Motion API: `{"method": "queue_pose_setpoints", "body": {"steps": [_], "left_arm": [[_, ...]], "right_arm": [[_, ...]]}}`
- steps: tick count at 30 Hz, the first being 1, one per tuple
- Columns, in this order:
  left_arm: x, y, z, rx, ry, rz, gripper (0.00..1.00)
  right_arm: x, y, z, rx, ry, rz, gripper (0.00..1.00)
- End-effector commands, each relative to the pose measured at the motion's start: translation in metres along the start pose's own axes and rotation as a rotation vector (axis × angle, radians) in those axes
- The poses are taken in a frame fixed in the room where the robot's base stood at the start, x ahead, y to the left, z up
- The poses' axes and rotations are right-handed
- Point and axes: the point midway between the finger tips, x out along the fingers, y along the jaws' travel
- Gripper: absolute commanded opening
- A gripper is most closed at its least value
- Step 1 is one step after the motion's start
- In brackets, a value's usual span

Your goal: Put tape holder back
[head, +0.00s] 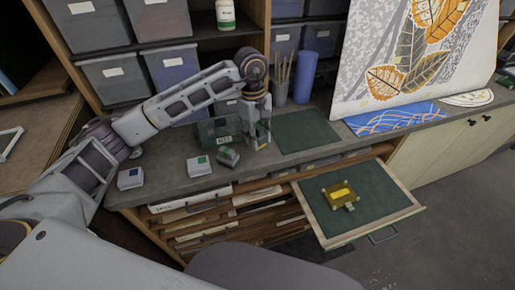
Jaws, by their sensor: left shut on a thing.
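My left gripper (257,138) points down over the counter, beside a dark green box with a white label (218,131). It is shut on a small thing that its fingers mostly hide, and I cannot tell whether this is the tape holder. A small dark grey piece with a green mark (228,157) lies tilted on the counter just left of the gripper. A yellow, see-through block-like thing (340,193) lies on the green lining of the open drawer (375,212). I cannot tell for sure which of these is the tape holder. My right gripper is not in view.
Two small grey boxes, blue-marked (130,178) and green-marked (198,165), stand near the counter's front edge. A dark green mat (305,131) lies bare right of the gripper. A blue roll (305,77), a brush pot (280,92) and a leaf-patterned panel (410,50) stand behind.

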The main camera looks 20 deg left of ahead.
Motion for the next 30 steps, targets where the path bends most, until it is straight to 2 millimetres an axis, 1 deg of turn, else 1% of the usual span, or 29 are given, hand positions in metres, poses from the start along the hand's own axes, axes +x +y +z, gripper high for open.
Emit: {"method": "queue_pose_setpoints", "body": {"steps": [3,6,20,30], "left_arm": [[0.013,-0.001,-0.001,0.000,-0.001,-0.002,0.11],[0.019,0.000,-0.003,0.000,-0.001,0.000,0.11],[0.025,0.000,-0.003,0.000,-0.001,-0.001,0.11],[0.056,0.000,-0.007,0.001,-0.001,0.000,0.11]], "right_arm": [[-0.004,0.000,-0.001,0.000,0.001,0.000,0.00],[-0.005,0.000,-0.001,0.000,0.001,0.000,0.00],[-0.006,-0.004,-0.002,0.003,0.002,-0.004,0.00],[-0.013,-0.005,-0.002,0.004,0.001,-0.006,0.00]]}}
